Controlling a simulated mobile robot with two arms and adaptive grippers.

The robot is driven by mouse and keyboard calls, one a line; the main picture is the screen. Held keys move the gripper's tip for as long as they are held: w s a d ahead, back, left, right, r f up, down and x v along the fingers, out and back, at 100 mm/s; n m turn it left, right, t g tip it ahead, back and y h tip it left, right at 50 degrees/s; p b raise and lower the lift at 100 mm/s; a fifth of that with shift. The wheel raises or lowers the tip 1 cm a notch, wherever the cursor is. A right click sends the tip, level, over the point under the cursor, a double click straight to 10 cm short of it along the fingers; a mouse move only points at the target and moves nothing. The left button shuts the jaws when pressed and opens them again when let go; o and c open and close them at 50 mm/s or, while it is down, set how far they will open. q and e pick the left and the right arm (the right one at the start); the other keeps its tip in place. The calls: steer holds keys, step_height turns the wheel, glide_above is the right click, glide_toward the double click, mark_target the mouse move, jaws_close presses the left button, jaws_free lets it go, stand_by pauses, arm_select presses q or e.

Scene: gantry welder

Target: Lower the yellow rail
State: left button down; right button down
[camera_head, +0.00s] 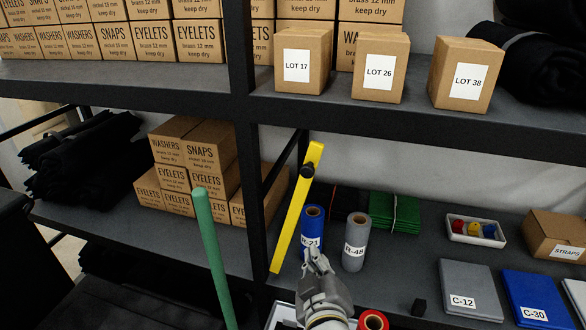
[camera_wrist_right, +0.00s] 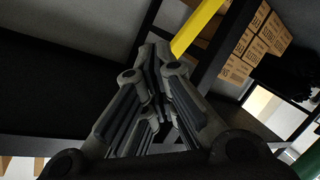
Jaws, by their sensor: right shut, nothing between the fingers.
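The yellow rail (camera_head: 293,215) stands steeply tilted in front of the right shelf bay, its top leaning right. A dark round knob (camera_head: 307,171) sits near its upper end. The rail also shows in the right wrist view (camera_wrist_right: 195,28), beyond the fingertips. My right gripper (camera_head: 314,254) is shut and empty. In the head view it is just right of the rail's lower part and overlaps the foot of the blue roll. I cannot tell its depth gap to the rail. In the right wrist view its fingers (camera_wrist_right: 157,60) are together. My left gripper is not in view.
A blue roll R-21 (camera_head: 312,225) and a grey roll R-48 (camera_head: 355,245) stand close behind my right gripper. A black shelf post (camera_head: 248,150) is left of the rail. A green pole (camera_head: 212,255) rises at lower left. Boxes LOT 17 (camera_head: 301,80) and others stand above.

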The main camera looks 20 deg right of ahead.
steer(key=w+a+r+n+t, duration=0.1)
steer(key=a+r+n+t, duration=0.15)
steer(key=r, duration=0.55)
steer(key=w+a+r+n+t, duration=0.1)
steer(key=a+r+t, duration=0.3)
steer(key=r, duration=0.3)
steer(key=p+x, duration=0.5)
steer(key=x, duration=0.6)
steer(key=s+d+f, duration=0.2)
steer(key=f, duration=0.1)
steer(key=shift+d, duration=0.4)
steer(key=shift+w, duration=0.1)
